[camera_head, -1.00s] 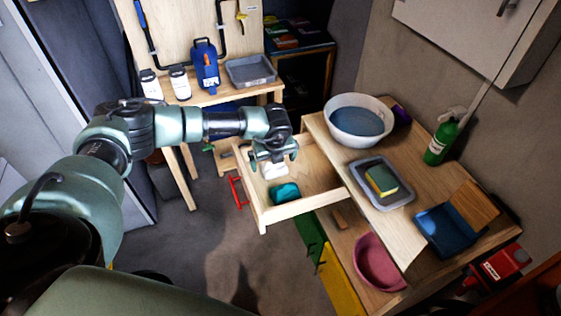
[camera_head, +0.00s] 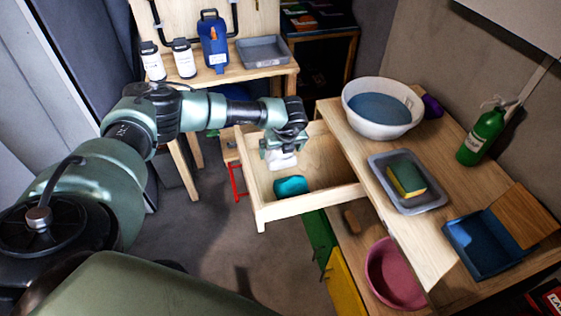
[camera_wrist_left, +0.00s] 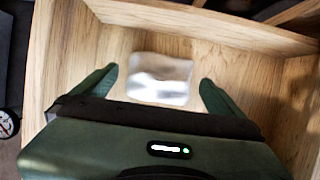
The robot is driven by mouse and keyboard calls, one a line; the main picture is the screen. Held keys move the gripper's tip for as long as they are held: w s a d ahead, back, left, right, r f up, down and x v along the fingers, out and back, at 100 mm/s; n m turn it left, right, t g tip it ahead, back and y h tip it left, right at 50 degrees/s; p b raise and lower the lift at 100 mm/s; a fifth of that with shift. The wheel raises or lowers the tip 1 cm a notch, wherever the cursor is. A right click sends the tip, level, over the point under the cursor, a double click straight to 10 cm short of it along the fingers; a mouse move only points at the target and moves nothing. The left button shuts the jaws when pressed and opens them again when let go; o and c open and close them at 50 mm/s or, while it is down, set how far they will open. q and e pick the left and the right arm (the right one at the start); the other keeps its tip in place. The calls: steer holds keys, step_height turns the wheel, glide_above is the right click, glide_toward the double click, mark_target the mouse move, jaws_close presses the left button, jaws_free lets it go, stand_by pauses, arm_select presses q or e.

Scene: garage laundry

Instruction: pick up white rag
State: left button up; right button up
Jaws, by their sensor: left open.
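The white rag (camera_head: 283,161) lies in the open wooden drawer (camera_head: 325,197), near its left end. My left gripper (camera_head: 281,155) is over it, pointing down. In the left wrist view the white rag (camera_wrist_left: 160,77) sits between the two spread green fingertips (camera_wrist_left: 160,85), with a gap on each side. The fingers are open and do not touch it there. In the head view the gripper covers the rag's upper part. My right gripper is in neither view.
A teal item (camera_head: 291,186) lies in the drawer beside the rag. The drawer walls stand close around the gripper. The counter at right holds a white basin (camera_head: 381,127), a grey tray (camera_head: 437,195) with a sponge (camera_head: 406,178) and a green bottle (camera_head: 481,138).

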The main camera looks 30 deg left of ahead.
arm_select(q)
steer(key=b+x, duration=0.1)
steer(key=x, duration=0.1)
steer(key=shift+w+f, duration=0.1)
steer(key=shift+f, duration=0.25)
steer(key=shift+r, duration=0.15)
steer(key=c, duration=1.1)
steer(key=shift+r, duration=0.1)
